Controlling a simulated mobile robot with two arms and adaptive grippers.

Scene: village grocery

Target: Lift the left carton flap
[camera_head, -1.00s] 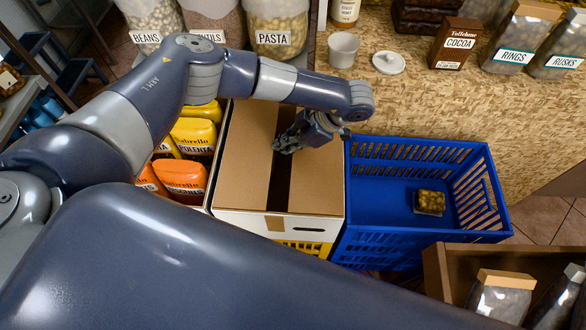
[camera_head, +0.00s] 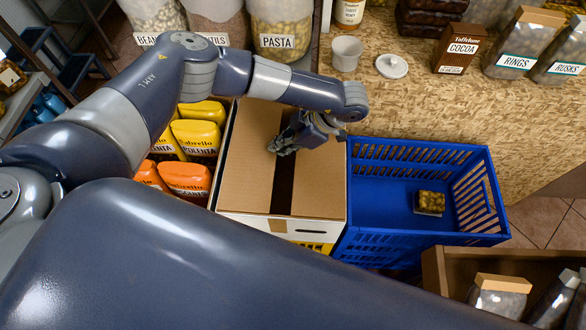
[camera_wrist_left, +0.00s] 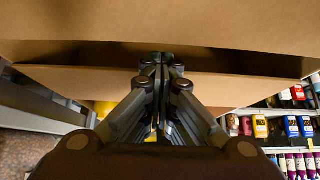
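A brown carton with white outer sides stands left of the blue crate in the head view. Its left flap (camera_head: 245,165) and right flap (camera_head: 318,180) lie about flat, with a dark gap (camera_head: 284,185) between them. My left gripper (camera_head: 274,151) is at this gap, its fingertips by the left flap's inner edge. In the left wrist view my left gripper (camera_wrist_left: 161,62) has its fingers together, with no flap visibly pinched between them. The tips overlap the dark slot between two cardboard panels; contact is unclear. My right gripper is not in view.
Yellow (camera_head: 198,135) and orange bags (camera_head: 186,178) sit close on the left. A counter (camera_head: 400,105) with a white cup (camera_head: 346,53) is behind.

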